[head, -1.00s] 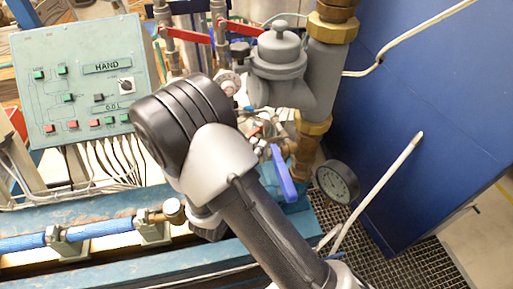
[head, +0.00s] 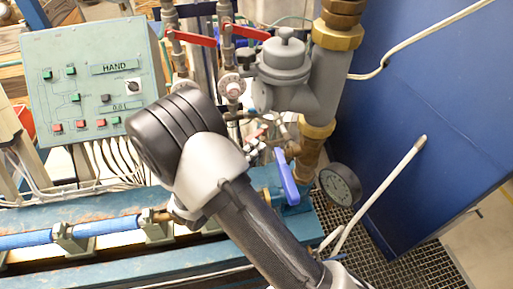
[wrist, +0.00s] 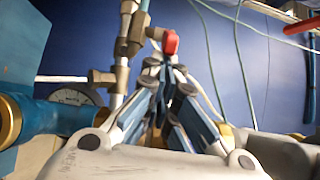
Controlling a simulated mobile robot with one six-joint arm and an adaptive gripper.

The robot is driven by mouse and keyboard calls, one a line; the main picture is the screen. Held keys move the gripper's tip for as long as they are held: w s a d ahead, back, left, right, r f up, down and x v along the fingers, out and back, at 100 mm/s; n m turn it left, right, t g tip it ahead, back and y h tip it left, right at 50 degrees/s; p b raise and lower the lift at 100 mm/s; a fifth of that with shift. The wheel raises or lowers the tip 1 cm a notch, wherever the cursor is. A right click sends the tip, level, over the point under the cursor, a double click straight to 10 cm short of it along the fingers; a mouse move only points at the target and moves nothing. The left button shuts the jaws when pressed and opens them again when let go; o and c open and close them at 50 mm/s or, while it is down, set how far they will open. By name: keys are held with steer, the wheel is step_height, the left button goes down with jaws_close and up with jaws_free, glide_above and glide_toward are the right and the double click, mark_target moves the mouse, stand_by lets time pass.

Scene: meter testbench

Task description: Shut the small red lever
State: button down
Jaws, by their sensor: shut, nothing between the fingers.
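A small red lever (wrist: 170,42) shows in the wrist view, upright on a grey pipe fitting, just beyond my fingertips. My gripper (wrist: 167,75) is shut and empty, its fingers meeting just below the lever in the picture. I cannot tell whether they touch it. In the head view my arm crosses the middle and hides my gripper. Small red parts (head: 262,131) show among the fittings there; I cannot tell which is this lever.
Two long red handles (head: 194,38) sit on upright pipes behind. A blue lever (head: 286,177), a pressure gauge (head: 340,185) and a grey meter body (head: 284,68) stand right of my arm. A control panel (head: 90,85) is at left, a blue cabinet (head: 430,110) at right.

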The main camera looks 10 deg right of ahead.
steer(key=shift+w+a+m+g+h+p, duration=1)
steer(key=shift+w+a+m+g, duration=0.2)
steer(key=shift+w+a+g, duration=0.35)
steer(key=p, duration=0.1)
glide_toward(245, 141)
steer(key=s+a, duration=0.2)
steer(key=shift+d+f, duration=0.15)
steer(key=shift+s, duration=0.1)
